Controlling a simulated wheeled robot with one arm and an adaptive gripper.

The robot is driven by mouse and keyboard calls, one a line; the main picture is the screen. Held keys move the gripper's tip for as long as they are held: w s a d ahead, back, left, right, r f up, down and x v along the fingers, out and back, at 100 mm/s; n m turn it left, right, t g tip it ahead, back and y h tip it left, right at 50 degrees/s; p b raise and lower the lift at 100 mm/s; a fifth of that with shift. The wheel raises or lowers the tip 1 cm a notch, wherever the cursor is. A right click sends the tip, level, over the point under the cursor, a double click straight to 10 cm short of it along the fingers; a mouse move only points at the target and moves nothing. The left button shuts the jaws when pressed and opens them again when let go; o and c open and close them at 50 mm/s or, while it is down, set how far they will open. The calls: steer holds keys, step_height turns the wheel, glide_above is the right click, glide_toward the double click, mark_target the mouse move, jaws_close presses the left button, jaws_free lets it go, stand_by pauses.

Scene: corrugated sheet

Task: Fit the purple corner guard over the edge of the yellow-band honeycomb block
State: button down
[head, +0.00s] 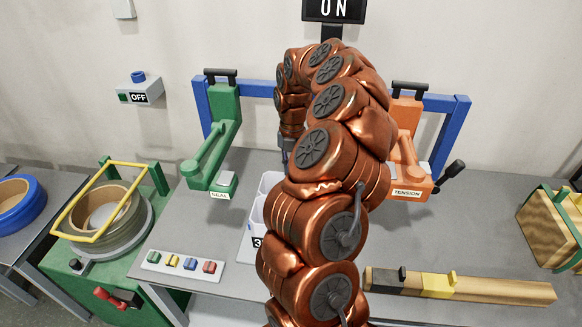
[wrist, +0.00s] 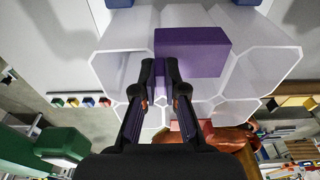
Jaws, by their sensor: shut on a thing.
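The purple corner guard (wrist: 205,52) shows in the wrist view as a block-like piece just beyond my fingertips, over a white tray of hexagonal cells (wrist: 115,62). My gripper (wrist: 159,66) is shut on its near left part. Whether the guard touches the cell walls is unclear. In the head view my own arm hides the gripper and guard. A tan block with green bands (head: 548,228) stands at the right edge of the bench. I cannot make out a yellow-band honeycomb block for certain in either view.
A green SEAL lever (head: 215,150) and an orange TENSION unit (head: 407,150) flank my arm. A wooden bar with dark and yellow pieces (head: 500,289) lies at front right. A button strip (head: 183,264) lies at left. Bare bench (head: 470,235) shows at right.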

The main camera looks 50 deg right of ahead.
steer(key=c, duration=1.2)
jaws_free()
steer(key=shift+o, duration=0.2)
steer(key=o, duration=0.4)
steer(key=shift+r+p, duration=1.1)
steer(key=shift+r, duration=1.9)
